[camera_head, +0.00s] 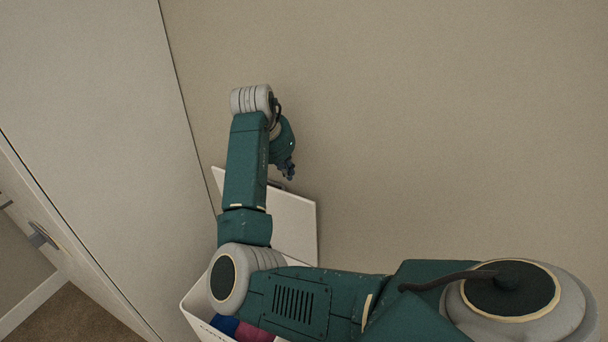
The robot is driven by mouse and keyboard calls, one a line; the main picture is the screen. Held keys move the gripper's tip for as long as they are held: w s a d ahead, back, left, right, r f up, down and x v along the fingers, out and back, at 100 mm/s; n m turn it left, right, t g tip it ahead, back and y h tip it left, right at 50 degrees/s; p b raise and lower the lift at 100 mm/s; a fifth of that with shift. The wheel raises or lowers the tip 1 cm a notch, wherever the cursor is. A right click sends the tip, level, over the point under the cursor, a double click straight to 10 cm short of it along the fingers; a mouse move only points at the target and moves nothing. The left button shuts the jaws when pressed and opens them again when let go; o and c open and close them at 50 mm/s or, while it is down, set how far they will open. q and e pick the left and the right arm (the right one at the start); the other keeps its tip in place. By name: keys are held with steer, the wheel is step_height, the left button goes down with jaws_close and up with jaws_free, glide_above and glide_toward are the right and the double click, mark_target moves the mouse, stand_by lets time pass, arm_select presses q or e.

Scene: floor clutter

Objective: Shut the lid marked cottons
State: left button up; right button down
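A white bin (192,301) stands low in the view, largely covered by my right arm. Its white lid (296,225) stands open, raised toward the wall behind. My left gripper is not in view.
Blue cloth (224,324) and pink cloth (252,333) lie inside the bin. A beige wall (450,130) is close behind. A pale door or panel with a handle (42,236) is at the left. Brown floor (70,316) shows at the lower left.

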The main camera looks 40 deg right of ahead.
steer(key=p+x, duration=0.2)
steer(key=x, duration=0.6)
steer(key=shift+a+p, duration=0.15)
steer(key=shift+p, duration=0.15)
steer(key=shift+f, duration=0.25)
steer(key=shift+a, duration=0.1)
steer(key=shift+f, duration=0.25)
